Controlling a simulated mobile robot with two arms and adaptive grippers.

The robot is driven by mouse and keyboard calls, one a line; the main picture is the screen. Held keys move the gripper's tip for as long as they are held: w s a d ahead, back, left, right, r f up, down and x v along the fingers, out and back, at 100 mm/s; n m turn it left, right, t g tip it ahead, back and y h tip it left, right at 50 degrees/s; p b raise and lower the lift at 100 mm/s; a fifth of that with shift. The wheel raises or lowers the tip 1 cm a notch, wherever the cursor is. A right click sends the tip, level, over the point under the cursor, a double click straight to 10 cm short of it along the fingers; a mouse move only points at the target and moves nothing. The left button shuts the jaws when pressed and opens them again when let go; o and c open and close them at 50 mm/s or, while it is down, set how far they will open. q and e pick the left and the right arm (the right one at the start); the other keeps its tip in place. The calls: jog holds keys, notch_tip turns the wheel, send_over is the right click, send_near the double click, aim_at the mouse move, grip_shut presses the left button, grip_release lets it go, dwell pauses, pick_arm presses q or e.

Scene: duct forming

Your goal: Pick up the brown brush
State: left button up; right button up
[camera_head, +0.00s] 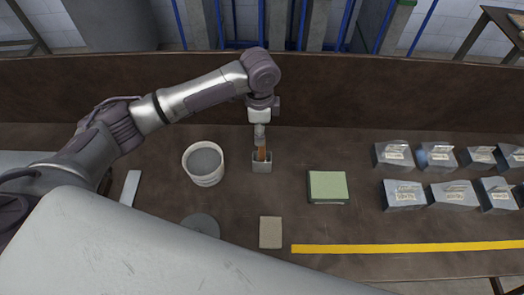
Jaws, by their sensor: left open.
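The brown brush (262,154) stands in a small grey holder (262,167) near the middle of the table. Only a short brown part of it shows; the rest is hidden in the holder and under the gripper. My left gripper (260,143) points down from the end of my left arm, right at the top of the brush. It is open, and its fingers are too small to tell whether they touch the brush. My right gripper is not in view.
A white bucket (204,174) stands just left of the holder. A green block (327,187) and a beige block (270,232) lie to the right and in front. Several labelled grey metal pieces (405,195) fill the right side. A yellow strip (400,248) runs along the front.

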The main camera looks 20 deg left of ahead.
aim_at(262, 153)
pick_arm(q)
jog(key=shift+d+f+p, duration=0.15)
jog(key=shift+f+p, duration=0.1)
jog(key=shift+f, duration=0.7)
jog(key=shift+d+f+p, duration=0.1)
jog(key=shift+f+p, duration=0.1)
jog(key=shift+f, duration=0.7)
grip_shut()
